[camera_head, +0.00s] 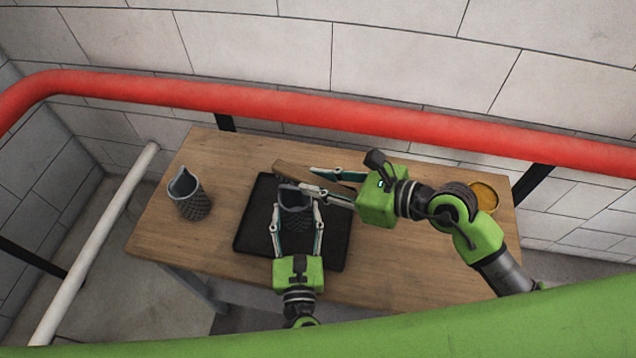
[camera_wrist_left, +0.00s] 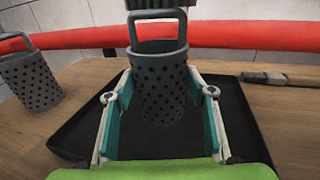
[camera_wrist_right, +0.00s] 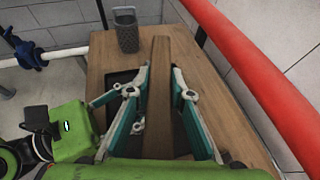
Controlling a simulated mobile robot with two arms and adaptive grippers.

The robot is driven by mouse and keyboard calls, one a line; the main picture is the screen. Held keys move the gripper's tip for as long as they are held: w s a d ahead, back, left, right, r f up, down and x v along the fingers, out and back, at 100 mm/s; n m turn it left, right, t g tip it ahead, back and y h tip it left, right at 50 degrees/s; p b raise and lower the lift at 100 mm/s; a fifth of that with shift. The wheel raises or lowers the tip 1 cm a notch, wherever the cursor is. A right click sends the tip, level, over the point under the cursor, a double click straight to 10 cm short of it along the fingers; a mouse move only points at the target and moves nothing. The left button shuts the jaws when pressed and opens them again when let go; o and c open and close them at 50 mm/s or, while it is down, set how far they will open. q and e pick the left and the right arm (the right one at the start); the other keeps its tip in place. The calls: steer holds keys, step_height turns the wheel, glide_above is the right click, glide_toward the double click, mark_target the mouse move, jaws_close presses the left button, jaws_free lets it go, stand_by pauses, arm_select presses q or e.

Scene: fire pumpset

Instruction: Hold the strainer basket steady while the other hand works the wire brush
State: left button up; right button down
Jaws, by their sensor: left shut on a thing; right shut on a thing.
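A dark grey perforated strainer basket (camera_head: 293,197) with a loop handle stands upright on the black tray (camera_head: 258,222). My left gripper (camera_head: 296,215) is shut on this basket, one finger on each side, as the left wrist view shows (camera_wrist_left: 160,85). My right gripper (camera_head: 325,182) is shut on the wire brush (camera_head: 300,174), whose long wooden back runs between the fingers in the right wrist view (camera_wrist_right: 160,90). Whether bristles touch the basket I cannot tell.
A second perforated basket (camera_head: 188,196) stands on the wooden table (camera_head: 160,240), left of the tray. An orange-topped round container (camera_head: 484,196) is at the right end. A wooden-handled tool (camera_wrist_left: 265,78) lies right of the tray. A red pipe (camera_head: 300,104) runs behind the table.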

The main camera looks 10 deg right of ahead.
steer(key=shift+w+d, duration=0.15)
steer(key=shift+w, duration=0.15)
steer(key=shift+s+a, duration=0.7)
steer(key=shift+s, duration=1.4)
steer(key=shift+w+d+r, duration=0.1)
steer(key=shift+w+d, duration=0.15)
steer(key=shift+w, duration=0.5)
steer(key=shift+w+d+f, duration=0.1)
steer(key=shift+w+d, duration=0.15)
steer(key=shift+w, duration=0.5)
steer(key=shift+w+d+r, duration=0.1)
steer(key=shift+w+d, duration=0.15)
steer(key=shift+w, duration=0.5)
steer(key=shift+r, duration=4)
steer(key=shift+s, duration=0.1)
arm_select(q)
steer(key=o, duration=1.4)
steer(key=shift+o, duration=0.2)
